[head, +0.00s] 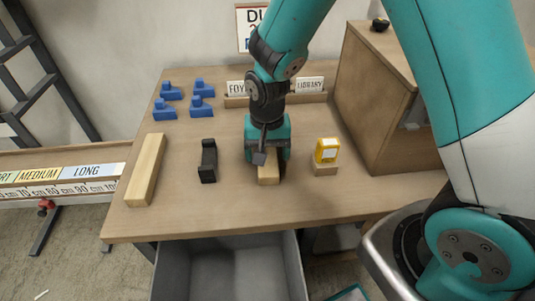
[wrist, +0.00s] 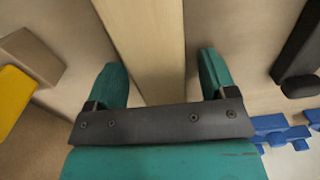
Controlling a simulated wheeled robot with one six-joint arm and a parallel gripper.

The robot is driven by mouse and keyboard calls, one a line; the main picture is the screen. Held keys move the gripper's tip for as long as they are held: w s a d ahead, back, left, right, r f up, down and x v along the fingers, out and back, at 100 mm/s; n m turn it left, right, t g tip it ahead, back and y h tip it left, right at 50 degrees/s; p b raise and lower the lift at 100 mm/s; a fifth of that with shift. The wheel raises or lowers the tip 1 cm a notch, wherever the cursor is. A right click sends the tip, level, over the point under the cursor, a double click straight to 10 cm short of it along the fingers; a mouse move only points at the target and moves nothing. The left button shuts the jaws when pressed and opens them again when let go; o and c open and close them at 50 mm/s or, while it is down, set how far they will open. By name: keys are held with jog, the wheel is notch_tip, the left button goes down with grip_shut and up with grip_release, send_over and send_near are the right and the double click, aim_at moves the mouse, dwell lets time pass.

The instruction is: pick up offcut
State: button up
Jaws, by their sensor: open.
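A pale wooden offcut (head: 268,177) lies on the workbench, its near end showing below my gripper (head: 267,153); the rest is hidden by the gripper in the head view. In the wrist view the offcut (wrist: 146,45) runs from the top edge down between the two teal fingers of my gripper (wrist: 160,78). The fingers stand apart, one on each side of the wood, with a visible gap on the right. The gripper is open. Whether the wood touches the left finger is hard to tell.
A longer wooden bar (head: 146,170) and a black object (head: 208,161) lie to the left; a yellow device (head: 327,151) on a wooden block is right. Several blue pieces (head: 200,107) and a card holder (head: 275,100) are behind. A wooden cabinet (head: 375,105) borders the right. A grey bin (head: 231,267) is below the front edge.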

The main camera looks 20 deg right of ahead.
jog(key=c, duration=1)
jog(key=shift+c, duration=0.2)
jog(key=shift+r, duration=0.2)
